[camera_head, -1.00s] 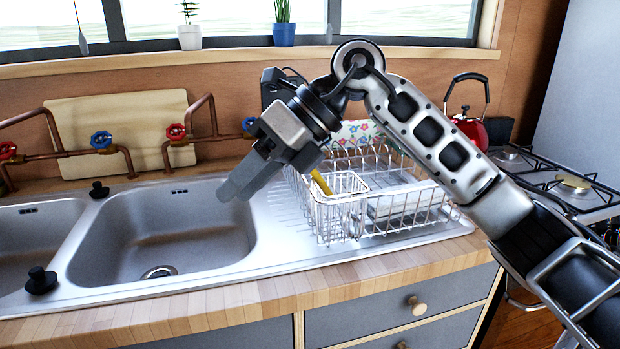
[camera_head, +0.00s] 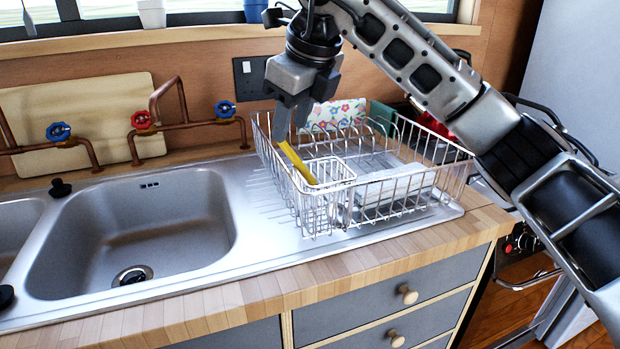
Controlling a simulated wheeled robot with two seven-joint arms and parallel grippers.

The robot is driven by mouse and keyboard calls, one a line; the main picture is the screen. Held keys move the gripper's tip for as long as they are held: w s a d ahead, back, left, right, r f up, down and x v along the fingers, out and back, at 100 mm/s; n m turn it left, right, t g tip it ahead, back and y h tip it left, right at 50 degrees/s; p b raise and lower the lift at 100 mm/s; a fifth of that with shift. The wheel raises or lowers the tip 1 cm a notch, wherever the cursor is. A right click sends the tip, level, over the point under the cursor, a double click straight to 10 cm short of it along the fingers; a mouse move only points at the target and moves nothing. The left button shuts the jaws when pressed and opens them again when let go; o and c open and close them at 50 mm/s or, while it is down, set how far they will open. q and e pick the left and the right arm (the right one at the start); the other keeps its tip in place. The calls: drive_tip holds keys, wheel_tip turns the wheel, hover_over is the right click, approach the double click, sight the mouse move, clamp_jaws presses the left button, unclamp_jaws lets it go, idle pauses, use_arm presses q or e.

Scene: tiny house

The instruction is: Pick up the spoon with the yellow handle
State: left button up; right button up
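The yellow handle (camera_head: 297,163) of the spoon sticks up at a tilt from the small wire cutlery basket (camera_head: 328,190), inside the wire dish rack. The spoon's lower end is hidden in the basket. My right gripper (camera_head: 292,127) points down just above the top of the yellow handle. Its two fingers show a narrow gap, and nothing is seen held between them. I cannot tell whether the fingertips touch the handle's top. My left gripper is not in view.
The dish rack (camera_head: 405,190) stands on the steel drainboard and holds white dishes and a flowered item (camera_head: 335,114). The sink basin (camera_head: 140,225) lies to the left, with copper pipes (camera_head: 165,128) behind it. A wooden counter edge (camera_head: 270,290) runs in front.

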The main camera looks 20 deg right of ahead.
sight(285, 152)
drive_tip(key=shift+x, duration=2.95)
clamp_jaws()
